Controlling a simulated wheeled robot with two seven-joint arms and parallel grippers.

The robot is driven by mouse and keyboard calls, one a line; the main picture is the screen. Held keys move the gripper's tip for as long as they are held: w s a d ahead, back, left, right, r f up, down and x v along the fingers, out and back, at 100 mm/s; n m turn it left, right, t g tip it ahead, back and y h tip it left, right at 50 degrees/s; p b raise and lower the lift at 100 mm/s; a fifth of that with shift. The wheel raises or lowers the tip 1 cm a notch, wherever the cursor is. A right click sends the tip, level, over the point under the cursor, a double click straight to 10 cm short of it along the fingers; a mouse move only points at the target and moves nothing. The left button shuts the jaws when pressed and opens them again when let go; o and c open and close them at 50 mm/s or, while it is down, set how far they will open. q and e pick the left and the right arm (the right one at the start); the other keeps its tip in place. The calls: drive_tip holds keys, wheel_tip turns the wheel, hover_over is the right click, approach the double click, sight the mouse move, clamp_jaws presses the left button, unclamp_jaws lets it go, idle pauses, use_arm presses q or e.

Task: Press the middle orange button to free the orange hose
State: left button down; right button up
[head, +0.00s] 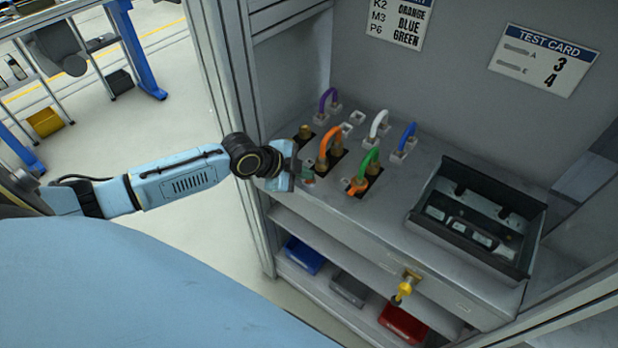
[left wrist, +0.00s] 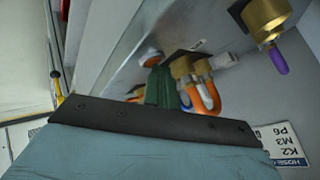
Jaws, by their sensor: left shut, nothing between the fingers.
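The orange hose (head: 325,143) is a short loop on brass fittings on the grey bench top. It also shows in the left wrist view (left wrist: 208,98), just beyond the gripper's fingers. A small round orange piece (left wrist: 151,56) shows near the fingers there; I cannot tell if it is the middle button. In the head view, an orange piece (head: 356,187) stands in front of the green hose (head: 370,158). My left gripper (head: 306,176) is shut and empty at the bench's left front edge, left of the green hose. It hides part of the panel. My right gripper is out of view.
Purple (head: 328,96), white (head: 379,122) and blue (head: 409,134) hoses stand behind. A black tray (head: 447,232) lies at right. A yellow-and-brass piece (head: 404,289) hangs on the bench front. Bins sit below. A grey frame post (head: 229,85) rises beside my arm.

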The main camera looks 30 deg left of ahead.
use_arm(q)
drive_tip(key=shift+r+p, duration=0.8)
drive_tip(key=shift+p, duration=0.05)
wheel_tip(320, 180, up, 5)
drive_tip(key=p, duration=0.4)
drive_tip(key=shift+p, duration=0.3)
